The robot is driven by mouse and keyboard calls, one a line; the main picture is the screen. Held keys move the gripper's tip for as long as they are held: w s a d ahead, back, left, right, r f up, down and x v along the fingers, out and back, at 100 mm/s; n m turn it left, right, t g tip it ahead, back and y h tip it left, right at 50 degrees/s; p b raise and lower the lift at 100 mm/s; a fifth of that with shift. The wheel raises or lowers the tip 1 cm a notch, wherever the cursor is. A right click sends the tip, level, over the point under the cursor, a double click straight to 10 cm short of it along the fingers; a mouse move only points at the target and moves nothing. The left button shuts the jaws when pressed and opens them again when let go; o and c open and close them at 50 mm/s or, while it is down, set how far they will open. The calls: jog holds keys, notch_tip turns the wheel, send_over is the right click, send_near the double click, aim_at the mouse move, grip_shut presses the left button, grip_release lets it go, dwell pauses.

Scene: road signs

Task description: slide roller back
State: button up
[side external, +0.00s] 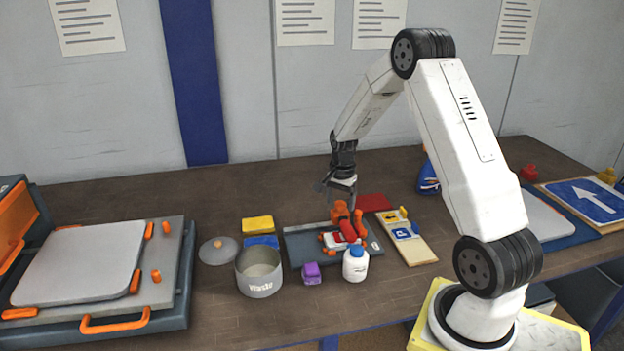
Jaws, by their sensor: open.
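An orange and red device with a white block (341,237), which looks like the roller press, stands on a dark grey base plate (302,247) in the middle of the table. A red rounded part (349,231), possibly the roller itself, shows at its front. My gripper (338,190) is open and points down just above and behind the device's orange top. It looks empty. Whether its fingers touch the device cannot be told, and the far side of the device is hidden.
A wooden board with a blue sign (410,243) lies right. A large orange-handled press (100,265) fills the left.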

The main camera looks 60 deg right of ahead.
grip_shut()
jog(key=shift+w, duration=0.1)
dwell(1.2)
